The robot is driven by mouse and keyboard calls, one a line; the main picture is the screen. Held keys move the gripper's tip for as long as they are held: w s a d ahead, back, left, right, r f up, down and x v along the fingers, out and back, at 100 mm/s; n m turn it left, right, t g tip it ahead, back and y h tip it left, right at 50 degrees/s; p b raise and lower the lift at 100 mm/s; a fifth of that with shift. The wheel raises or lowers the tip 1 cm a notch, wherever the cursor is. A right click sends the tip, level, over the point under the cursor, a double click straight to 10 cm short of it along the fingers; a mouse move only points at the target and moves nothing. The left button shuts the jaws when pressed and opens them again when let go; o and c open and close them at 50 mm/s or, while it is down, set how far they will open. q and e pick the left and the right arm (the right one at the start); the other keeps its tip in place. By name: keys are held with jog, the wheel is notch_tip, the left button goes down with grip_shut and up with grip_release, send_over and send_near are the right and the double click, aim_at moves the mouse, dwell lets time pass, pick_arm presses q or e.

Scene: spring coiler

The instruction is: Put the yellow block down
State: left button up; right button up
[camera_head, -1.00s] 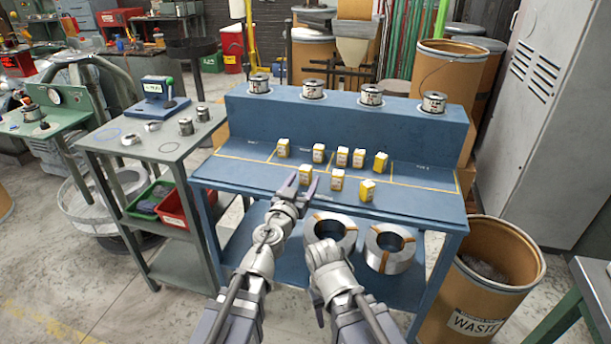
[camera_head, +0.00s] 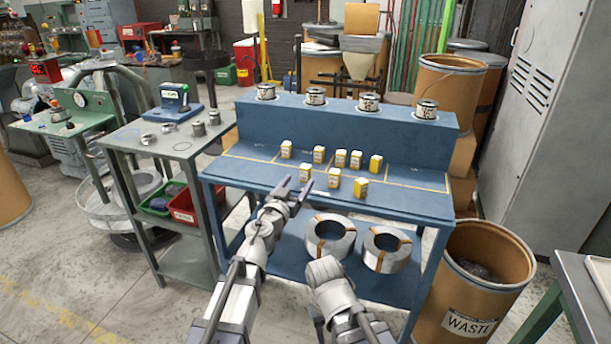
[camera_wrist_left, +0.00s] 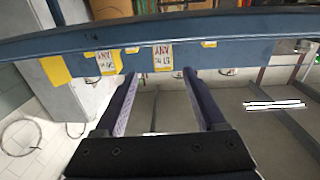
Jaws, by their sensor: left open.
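Several small yellow-and-white blocks stand upright on the blue bench (camera_head: 240,172). A back row includes the far-left yellow block (camera_head: 286,150) and the far-right one (camera_head: 376,163). A front row has a left block (camera_head: 305,173), a middle block (camera_head: 333,178) and a right block (camera_head: 361,188). My left gripper (camera_head: 295,187) is open and empty at the bench's front edge, just short of the front-left block. In the left wrist view, nothing lies between its fingers (camera_wrist_left: 160,95); a labelled yellow block (camera_wrist_left: 161,57) shows beyond them. My right arm is low in front; its jaws cannot be made out.
Several metal cans, one of them at the left (camera_head: 265,91), sit on the bench's raised back. Two steel coils (camera_head: 330,238) (camera_head: 388,249) lie on the lower shelf. A grey side table (camera_head: 165,150) stands left, a waste drum (camera_head: 480,285) right. Yellow lines mark the bench top.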

aim_at(304, 171)
pick_arm(q)
jog(key=shift+a+x, duration=0.2)
jog(key=shift+x, duration=3.05)
jog(key=shift+r, duration=0.15)
jog(key=shift+c, duration=0.2)
grip_shut()
